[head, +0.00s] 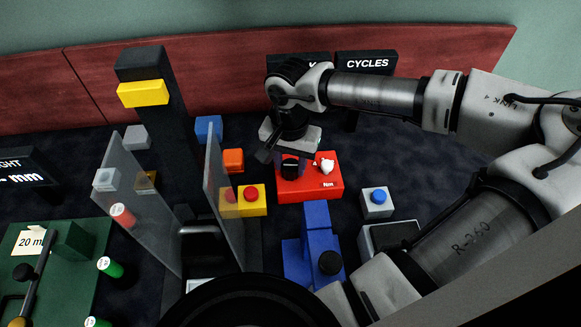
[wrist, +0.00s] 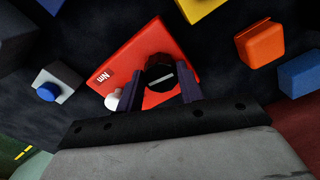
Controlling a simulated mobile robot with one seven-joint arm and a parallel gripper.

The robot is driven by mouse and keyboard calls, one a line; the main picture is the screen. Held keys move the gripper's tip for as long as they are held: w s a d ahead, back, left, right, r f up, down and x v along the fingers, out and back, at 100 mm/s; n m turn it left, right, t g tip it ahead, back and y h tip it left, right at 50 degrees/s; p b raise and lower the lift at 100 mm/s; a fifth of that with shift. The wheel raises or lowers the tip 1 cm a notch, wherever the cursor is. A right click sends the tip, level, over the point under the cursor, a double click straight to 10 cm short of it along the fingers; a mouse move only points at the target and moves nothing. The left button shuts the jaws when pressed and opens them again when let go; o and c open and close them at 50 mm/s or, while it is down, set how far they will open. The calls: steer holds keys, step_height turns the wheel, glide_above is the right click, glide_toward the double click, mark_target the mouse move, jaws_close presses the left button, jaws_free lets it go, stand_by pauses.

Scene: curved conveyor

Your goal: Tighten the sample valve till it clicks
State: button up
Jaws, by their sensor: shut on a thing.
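The sample valve, a black knob with a pale line across its top (wrist: 160,73), stands on a red box marked "Nm" (head: 322,187). The box also shows in the wrist view (wrist: 127,62). My gripper (head: 290,162) reaches down over the box from behind. In the wrist view its two dark purple fingers (wrist: 162,86) stand on either side of the knob, shut on it. The knob's lower part is hidden. A small white piece (head: 325,163) sits on the box beside the knob, to its right in the head view.
A blue stand (head: 318,243) is in front. A grey box with a blue button (head: 376,202) is at right. Clear upright panels (head: 222,195) stand left.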

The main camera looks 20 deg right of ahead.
mark_target(290, 166)
stand_by(0.3)
steer(key=o, duration=1)
step_height(290, 166, up, 14)
steer(key=p, duration=0.9)
